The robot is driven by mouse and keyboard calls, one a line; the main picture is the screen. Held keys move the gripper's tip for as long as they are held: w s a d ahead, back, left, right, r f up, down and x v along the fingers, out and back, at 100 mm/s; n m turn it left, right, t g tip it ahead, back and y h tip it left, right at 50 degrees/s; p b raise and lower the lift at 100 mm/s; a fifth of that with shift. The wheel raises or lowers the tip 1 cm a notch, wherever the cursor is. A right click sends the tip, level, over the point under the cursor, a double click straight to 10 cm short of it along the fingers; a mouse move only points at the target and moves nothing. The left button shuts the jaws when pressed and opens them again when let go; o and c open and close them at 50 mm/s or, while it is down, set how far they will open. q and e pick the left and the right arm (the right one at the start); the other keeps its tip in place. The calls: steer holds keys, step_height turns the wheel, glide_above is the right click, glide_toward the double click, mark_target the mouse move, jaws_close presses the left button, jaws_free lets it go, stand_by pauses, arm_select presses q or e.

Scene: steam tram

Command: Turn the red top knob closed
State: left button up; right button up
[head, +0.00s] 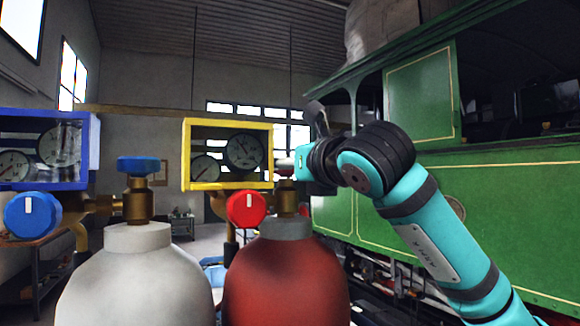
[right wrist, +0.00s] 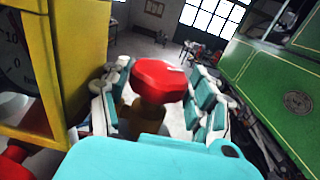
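The red top knob (right wrist: 158,80) sits on the brass valve stem (right wrist: 150,115) in the right wrist view. In the head view the stem (head: 286,197) rises from the red gas cylinder (head: 285,285), and my right gripper hides most of the knob. My right gripper (right wrist: 160,72) is open, with one finger on each side of the knob. A gap shows between the left finger and the knob; the right finger is close to it, and I cannot tell if it touches. My left gripper is not in view.
A yellow gauge box (head: 187,155) stands just left of my right gripper, with a red front knob (head: 247,208) below. A grey cylinder (head: 135,280) with a blue top knob (head: 138,165) and a blue gauge box (head: 94,150) are further left. The green tram (head: 480,190) is on the right.

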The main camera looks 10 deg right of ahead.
steer(key=o, duration=0.3)
steer(key=shift+w+d, duration=0.1)
steer(key=shift+w, duration=0.05)
steer(key=shift+o, duration=0.2)
steer(key=shift+f, duration=0.1)
steer(key=v, duration=0.8)
